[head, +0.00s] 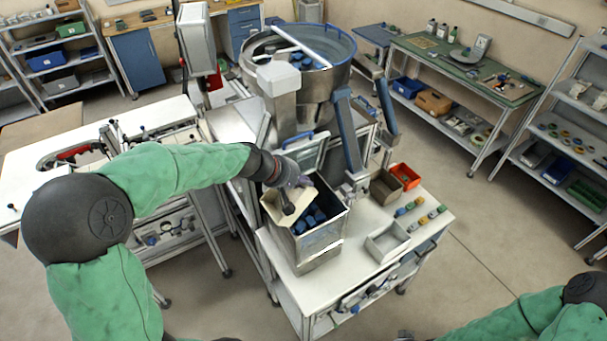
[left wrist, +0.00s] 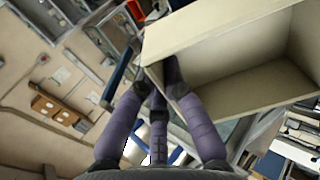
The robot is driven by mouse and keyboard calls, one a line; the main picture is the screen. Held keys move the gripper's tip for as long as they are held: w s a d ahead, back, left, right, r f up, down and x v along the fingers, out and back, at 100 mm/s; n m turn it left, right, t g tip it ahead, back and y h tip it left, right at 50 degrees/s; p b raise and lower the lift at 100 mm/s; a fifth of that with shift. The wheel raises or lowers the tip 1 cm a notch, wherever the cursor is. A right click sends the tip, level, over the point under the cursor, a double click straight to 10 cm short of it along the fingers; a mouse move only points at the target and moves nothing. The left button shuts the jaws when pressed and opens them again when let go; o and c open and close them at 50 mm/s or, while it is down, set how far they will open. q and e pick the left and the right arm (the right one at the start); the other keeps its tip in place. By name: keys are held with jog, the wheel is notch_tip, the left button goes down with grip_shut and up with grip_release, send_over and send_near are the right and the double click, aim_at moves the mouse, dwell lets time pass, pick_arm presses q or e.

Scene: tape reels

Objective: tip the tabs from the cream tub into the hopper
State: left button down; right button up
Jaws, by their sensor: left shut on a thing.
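My left gripper (head: 290,190) is shut on the cream tub (head: 272,208) and holds it at the mouth of the hopper (head: 322,243), a metal box on the white bench. The tub is tilted, and it partly covers the hopper's left side. Blue tabs (head: 312,217) lie inside the hopper. In the left wrist view the fingers (left wrist: 165,85) grip the wall of the tub (left wrist: 215,35), and the part of its inside that shows is bare. My right gripper is not in view; only part of its arm shows at the lower right.
A grey open tray (head: 388,241) and several small coloured parts (head: 420,219) sit right of the hopper on the white bench (head: 415,252). A brown bin (head: 385,187) and an orange bin (head: 406,176) stand behind them. A large round bowl feeder (head: 320,75) rises behind the hopper.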

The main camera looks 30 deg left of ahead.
pick_arm(q)
jog(key=shift+r+p, duration=0.25)
jog(key=shift+p, duration=0.1)
jog(key=shift+w+d+f+g+y, duration=0.15)
jog(key=shift+g+y, duration=0.15)
jog(key=shift+g, duration=0.2)
jog(key=g, duration=0.1)
jog(key=r+g+y, duration=0.1)
jog(key=g, duration=0.1)
jog(key=shift+y, duration=0.3)
jog(key=g, duration=0.1)
jog(key=g+y, duration=0.1)
jog(key=shift+r+g+y, duration=0.2)
jog(key=shift+g+y, duration=0.1)
jog(key=shift+g, duration=0.1)
jog(key=shift+r+g, duration=0.1)
jog(key=shift+g, duration=0.3)
jog(key=shift+a, duration=0.2)
